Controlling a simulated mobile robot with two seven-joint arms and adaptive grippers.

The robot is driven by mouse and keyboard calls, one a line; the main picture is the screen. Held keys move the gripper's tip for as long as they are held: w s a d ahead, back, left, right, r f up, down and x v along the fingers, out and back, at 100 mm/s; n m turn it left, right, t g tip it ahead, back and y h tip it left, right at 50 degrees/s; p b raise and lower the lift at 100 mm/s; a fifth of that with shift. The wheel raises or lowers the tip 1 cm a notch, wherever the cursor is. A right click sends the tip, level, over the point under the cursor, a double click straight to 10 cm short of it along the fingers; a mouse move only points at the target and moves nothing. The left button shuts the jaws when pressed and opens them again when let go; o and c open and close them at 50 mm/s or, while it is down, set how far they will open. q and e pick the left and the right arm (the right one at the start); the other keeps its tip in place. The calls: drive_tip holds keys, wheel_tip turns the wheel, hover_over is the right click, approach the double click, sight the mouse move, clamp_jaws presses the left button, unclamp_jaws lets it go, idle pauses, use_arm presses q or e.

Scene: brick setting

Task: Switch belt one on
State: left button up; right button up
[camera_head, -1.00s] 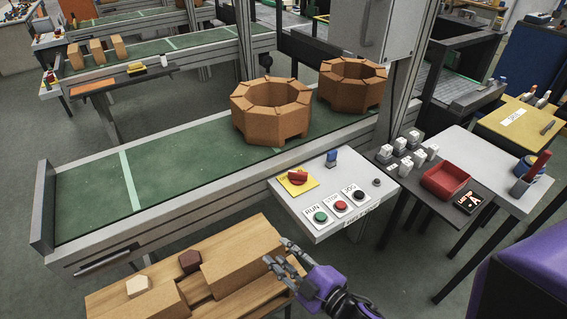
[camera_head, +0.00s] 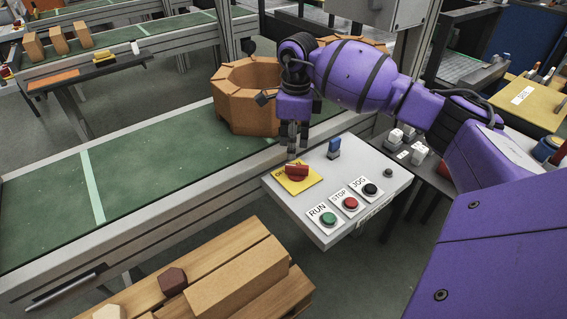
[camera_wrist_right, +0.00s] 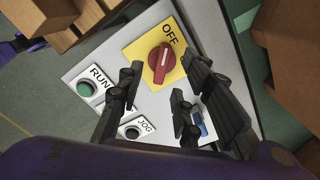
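The grey control panel (camera_head: 336,214) stands beside the belt (camera_head: 135,160). Its red rotary switch (camera_head: 297,172) sits on a yellow plate. In the right wrist view the switch (camera_wrist_right: 161,63) has its white mark towards the word OFF. My right gripper (camera_head: 292,150) points down just above the switch, its fingers spread. In the right wrist view its open fingers (camera_wrist_right: 162,74) stand to either side of the switch, with nothing held. I cannot tell whether a finger touches it. The green RUN button (camera_head: 328,219), red STOP button (camera_head: 350,203) and black JOG button (camera_head: 370,189) are on the panel. My left gripper is out of view.
A blue switch (camera_head: 334,148) stands on the panel close to the gripper. A brown octagonal ring (camera_head: 240,100) lies on the belt behind it. Wooden blocks (camera_head: 238,277) lie on a bench in front. White pieces (camera_head: 418,153) are on a dark table to the right.

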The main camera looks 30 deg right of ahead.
sight(294, 165)
drive_tip(key=shift+d+r, duration=0.15)
drive_tip(key=shift+d, duration=0.3)
wheel_tip(294, 165, down, 7)
drive_tip(key=shift+a+f, duration=0.1)
drive_tip(key=shift+f, duration=0.05)
clamp_jaws()
